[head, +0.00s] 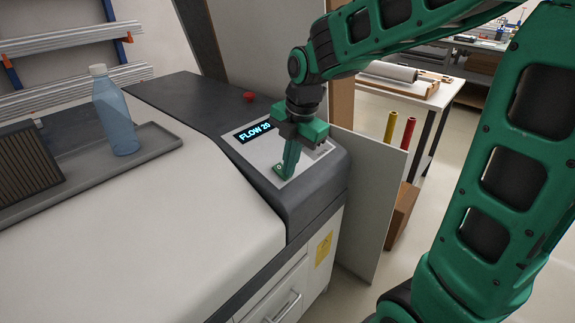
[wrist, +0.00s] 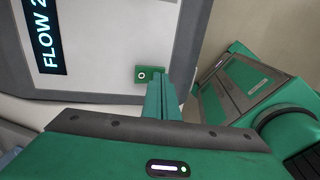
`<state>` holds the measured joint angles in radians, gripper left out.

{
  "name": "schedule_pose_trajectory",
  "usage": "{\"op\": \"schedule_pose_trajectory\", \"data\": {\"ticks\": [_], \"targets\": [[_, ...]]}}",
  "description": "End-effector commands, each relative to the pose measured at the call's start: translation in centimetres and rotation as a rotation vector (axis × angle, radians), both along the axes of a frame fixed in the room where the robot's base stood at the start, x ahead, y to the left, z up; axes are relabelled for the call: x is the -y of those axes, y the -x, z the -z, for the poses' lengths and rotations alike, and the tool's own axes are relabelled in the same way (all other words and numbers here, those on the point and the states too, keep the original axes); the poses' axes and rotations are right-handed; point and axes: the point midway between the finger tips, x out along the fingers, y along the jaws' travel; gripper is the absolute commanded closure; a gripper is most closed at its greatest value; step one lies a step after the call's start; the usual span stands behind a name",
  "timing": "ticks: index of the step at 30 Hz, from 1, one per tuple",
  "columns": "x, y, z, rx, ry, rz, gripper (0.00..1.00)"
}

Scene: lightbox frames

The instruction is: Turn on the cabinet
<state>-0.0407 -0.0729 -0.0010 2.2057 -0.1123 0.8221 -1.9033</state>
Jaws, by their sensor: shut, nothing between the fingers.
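The cabinet (head: 190,200) is a pale, dark-topped machine. Its light grey control panel (head: 262,153) is at the right end in the head view. A lit display (head: 252,132) there reads "FLOW 20"; the wrist view shows part of it (wrist: 46,32). My gripper (head: 288,168) is shut and empty, pointing down over the panel's lower right part. The shut fingers also show in the wrist view (wrist: 168,82). At their tip is a small green square with a pale ringed centre (wrist: 150,74). I cannot tell whether it belongs to the panel or a finger, or whether there is contact.
A red knob (head: 249,96) is on the dark top behind the panel. A grey tray (head: 160,143) on the left holds a blue bottle (head: 115,115) and a dark ribbed block (head: 27,165). A white board (head: 372,195) leans at the cabinet's right side.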

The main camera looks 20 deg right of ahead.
Motion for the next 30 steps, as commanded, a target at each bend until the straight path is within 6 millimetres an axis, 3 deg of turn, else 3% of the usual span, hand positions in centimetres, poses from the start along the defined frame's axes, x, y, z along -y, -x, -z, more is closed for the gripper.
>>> {"op": "schedule_pose_trajectory", "data": {"ticks": [20,26,30], "targets": [[0.0,0.0,-1.5,0.002,0.000,-0.001,1.00],[0.2,0.5,-3.6,0.005,-0.001,-0.005,1.00],[0.6,1.4,-6.3,0.005,0.000,-0.006,1.00]]}}
